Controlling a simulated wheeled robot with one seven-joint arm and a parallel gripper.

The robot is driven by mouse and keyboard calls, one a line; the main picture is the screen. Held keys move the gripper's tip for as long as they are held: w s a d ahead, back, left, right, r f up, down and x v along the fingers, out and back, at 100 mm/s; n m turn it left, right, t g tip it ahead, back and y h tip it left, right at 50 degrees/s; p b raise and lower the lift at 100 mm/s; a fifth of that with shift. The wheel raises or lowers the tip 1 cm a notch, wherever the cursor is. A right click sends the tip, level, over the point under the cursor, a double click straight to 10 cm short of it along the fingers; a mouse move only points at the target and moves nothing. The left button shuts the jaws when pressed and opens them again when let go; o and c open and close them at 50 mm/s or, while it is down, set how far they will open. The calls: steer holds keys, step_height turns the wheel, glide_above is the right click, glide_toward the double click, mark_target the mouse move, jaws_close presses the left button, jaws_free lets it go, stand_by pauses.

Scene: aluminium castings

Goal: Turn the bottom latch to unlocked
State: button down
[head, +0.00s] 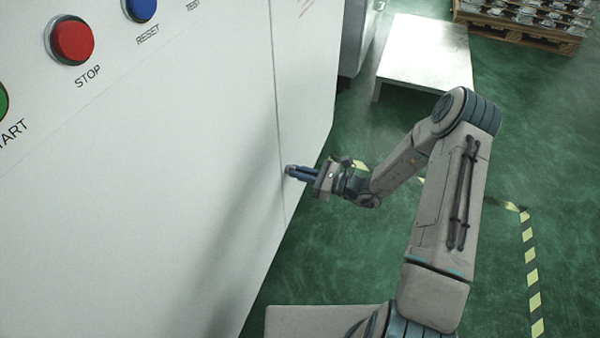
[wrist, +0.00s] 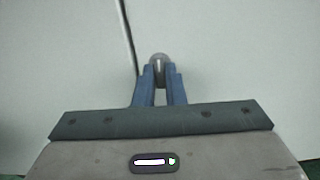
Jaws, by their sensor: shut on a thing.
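The bottom latch (wrist: 160,59) is a small round grey knob on the white cabinet front, close to the right of a dark vertical door seam in the wrist view. A light upright mark shows on its face. My gripper (wrist: 161,69) has its two blue fingers closed around the knob, which shows between and just beyond the fingertips. In the head view my gripper (head: 288,170) reaches from the right to the cabinet, and its fingertips hide most of the latch.
The white cabinet (head: 150,200) carries a red STOP button (head: 73,41) and a blue RESET button (head: 140,9) at upper left. A white table (head: 428,52) stands behind, with a loaded pallet (head: 520,35) farther back. Green floor with striped tape (head: 531,265) is open at right.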

steer(key=shift+n, duration=0.3)
steer(key=c, duration=1.5)
jaws_free()
steer(key=p+v, duration=0.2)
steer(key=v, duration=1.2)
steer(key=shift+a, duration=0.15)
